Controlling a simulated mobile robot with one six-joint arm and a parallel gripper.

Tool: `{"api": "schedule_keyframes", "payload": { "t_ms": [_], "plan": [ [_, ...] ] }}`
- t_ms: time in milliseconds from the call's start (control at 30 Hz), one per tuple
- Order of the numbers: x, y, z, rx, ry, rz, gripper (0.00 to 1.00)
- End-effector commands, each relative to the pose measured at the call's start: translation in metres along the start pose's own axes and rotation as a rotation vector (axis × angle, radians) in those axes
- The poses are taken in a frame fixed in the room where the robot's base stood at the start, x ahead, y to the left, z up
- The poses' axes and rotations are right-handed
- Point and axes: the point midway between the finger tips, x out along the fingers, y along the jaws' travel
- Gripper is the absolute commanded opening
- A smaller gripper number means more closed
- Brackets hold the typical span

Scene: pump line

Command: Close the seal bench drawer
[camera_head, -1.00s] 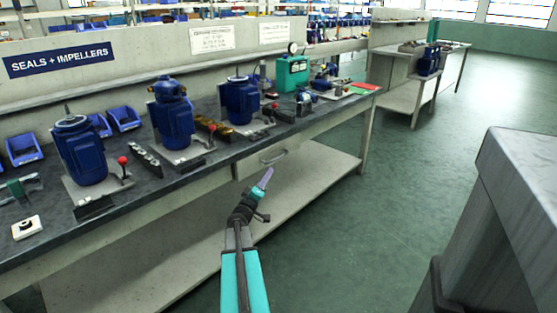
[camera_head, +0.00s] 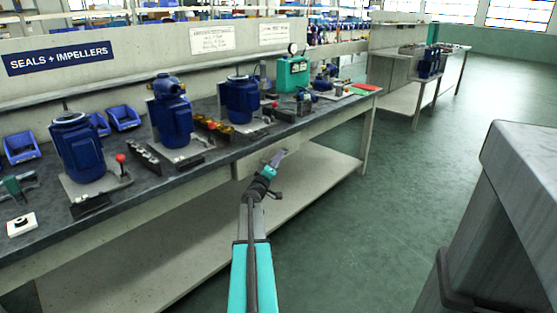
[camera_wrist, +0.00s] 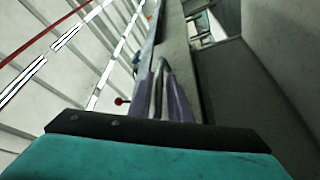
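The seal bench drawer (camera_head: 241,169) hangs under the bench top in the head view, its pale front partly covered by my arm. How far it stands out is hard to tell. My gripper (camera_head: 279,156) is at the drawer front, over the handle area. In the wrist view, the two purple fingers of my gripper (camera_wrist: 160,95) stand apart. A grey metal bar, seemingly the drawer handle (camera_wrist: 160,72), shows between them. Contact between fingers and bar cannot be made out.
The bench top (camera_head: 140,192) carries blue pumps (camera_head: 170,122), blue bins (camera_head: 22,146) and a green gauge box (camera_head: 292,73). A lower shelf (camera_head: 310,176) lies beneath the drawer. A grey block-like surface (camera_head: 520,200) stands at right. The green floor (camera_head: 400,160) between is clear.

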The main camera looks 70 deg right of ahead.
Motion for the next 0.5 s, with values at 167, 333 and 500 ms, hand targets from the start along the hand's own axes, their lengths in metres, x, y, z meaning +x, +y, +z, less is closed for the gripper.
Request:
{"api": "schedule_keyframes", "payload": {
  "t_ms": [167, 333, 500],
  "plan": [
    [0.0080, 0.0002, -0.0002, 0.000, 0.000, 0.001, 0.17],
    [0.0088, 0.0008, -0.0001, 0.000, 0.000, 0.001, 0.17],
    [0.0087, 0.0007, 0.0000, 0.000, 0.000, 0.001, 0.14]
  ]
}}
